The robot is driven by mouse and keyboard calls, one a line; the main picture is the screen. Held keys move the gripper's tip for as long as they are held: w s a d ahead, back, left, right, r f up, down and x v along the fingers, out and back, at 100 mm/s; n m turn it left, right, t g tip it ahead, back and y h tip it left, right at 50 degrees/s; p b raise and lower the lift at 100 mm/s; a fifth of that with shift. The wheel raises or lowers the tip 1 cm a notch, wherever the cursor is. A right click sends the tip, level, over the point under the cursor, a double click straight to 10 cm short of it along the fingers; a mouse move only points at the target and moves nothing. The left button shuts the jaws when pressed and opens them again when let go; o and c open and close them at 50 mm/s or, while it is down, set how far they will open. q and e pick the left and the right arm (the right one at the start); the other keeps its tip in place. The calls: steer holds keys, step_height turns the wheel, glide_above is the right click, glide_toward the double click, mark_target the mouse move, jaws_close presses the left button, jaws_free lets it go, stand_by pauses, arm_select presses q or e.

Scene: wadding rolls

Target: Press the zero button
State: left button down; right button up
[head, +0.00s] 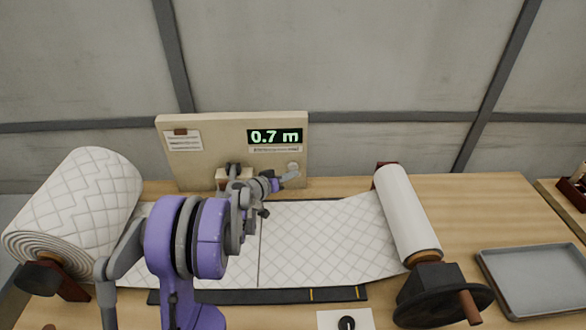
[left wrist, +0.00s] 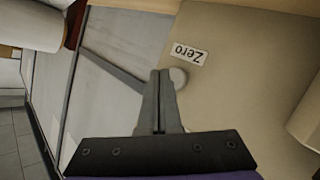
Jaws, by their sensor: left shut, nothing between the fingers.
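The zero button (head: 293,167) is a pale round knob low on the right of an upright beige panel (head: 225,127). In the left wrist view the button (left wrist: 179,77) shows just right of my fingertips, beside a white label (left wrist: 188,54) reading "Zero". The panel's display (head: 275,137) reads 0.7 m. My left gripper (head: 296,175) is shut and empty, its tips at the button's lower edge in the head view. In the left wrist view the left gripper (left wrist: 160,73) partly overlaps the button; I cannot tell whether they touch. My right gripper is not in view.
White quilted wadding (head: 320,240) runs across the table from a thick roll (head: 75,205) at left to a thin roll (head: 408,215) at right. A black crank wheel (head: 440,303) stands at front right. A grey tray (head: 535,280) lies beyond it.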

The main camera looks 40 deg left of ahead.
arm_select(q)
steer(key=shift+a, duration=0.1)
stand_by(0.4)
steer(key=shift+w+a, duration=0.2)
steer(key=shift+w, duration=0.15)
steer(key=shift+w+a, duration=0.3)
steer(key=shift+w, duration=0.05)
stand_by(0.7)
steer(key=shift+s+d, duration=0.1)
steer(key=shift+s, duration=0.05)
steer(key=shift+s+d, duration=0.5)
steer(key=shift+s, duration=0.1)
steer(key=shift+s+d, duration=1.6)
steer(key=shift+s, duration=0.3)
